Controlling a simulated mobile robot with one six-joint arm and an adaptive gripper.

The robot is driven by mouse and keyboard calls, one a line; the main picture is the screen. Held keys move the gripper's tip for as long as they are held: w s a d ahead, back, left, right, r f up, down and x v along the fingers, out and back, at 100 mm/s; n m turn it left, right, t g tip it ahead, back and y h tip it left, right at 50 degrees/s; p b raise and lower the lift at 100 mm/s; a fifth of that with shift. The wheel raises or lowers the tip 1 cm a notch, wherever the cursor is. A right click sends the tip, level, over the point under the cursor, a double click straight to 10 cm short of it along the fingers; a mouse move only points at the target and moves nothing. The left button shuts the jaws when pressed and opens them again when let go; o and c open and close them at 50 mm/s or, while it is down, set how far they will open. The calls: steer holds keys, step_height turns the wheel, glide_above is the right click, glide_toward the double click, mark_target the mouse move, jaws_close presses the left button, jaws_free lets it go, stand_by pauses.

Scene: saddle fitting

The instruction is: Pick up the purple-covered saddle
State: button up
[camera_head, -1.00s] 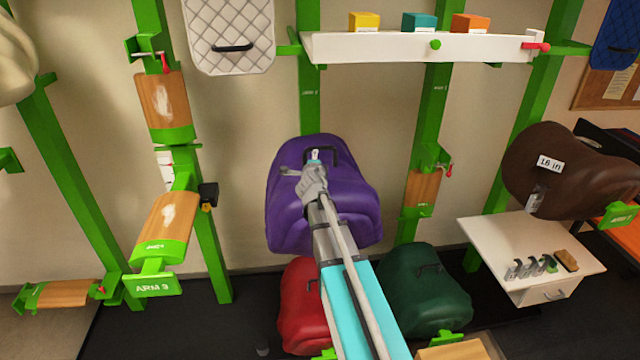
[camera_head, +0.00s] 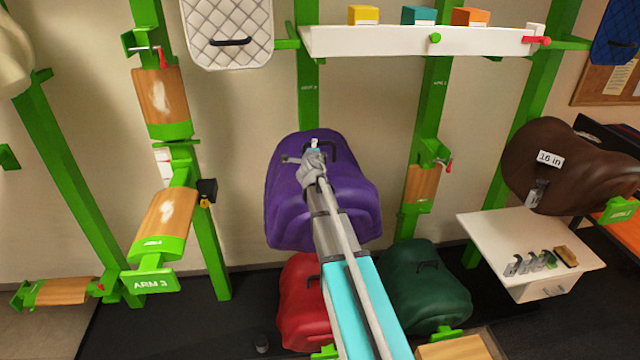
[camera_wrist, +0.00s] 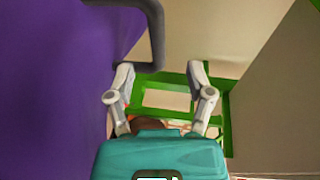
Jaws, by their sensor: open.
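The purple-covered saddle (camera_head: 285,205) hangs on the green rack in the middle of the head view, with a dark handle (camera_head: 328,147) at its top. My gripper (camera_head: 314,150) is at the top of the saddle, close to the handle, and my arm hides part of the cover. In the wrist view the purple cover (camera_wrist: 45,90) fills the left side. The dark handle (camera_wrist: 155,35) bends down ahead of my gripper (camera_wrist: 168,75), whose two fingers stand apart with nothing between them. I cannot tell whether a finger touches the handle.
A red-covered saddle (camera_head: 300,300) and a green-covered saddle (camera_head: 430,290) sit low under the purple one. A white shelf (camera_head: 370,42) with small boxes is above. A brown saddle (camera_head: 560,165) is at the right by a white cabinet (camera_head: 490,235). Empty wooden arms (camera_head: 162,100) are at the left.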

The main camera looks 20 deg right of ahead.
steer(key=shift+x, duration=1.65)
steer(key=b+x, duration=0.1)
steer(key=x, duration=0.4)
steer(key=shift+d+f+b, duration=0.1)
steer(key=shift+f+b, duration=0.15)
steer(key=shift+b, duration=0.1)
jaws_close()
steer(key=shift+r, duration=0.1)
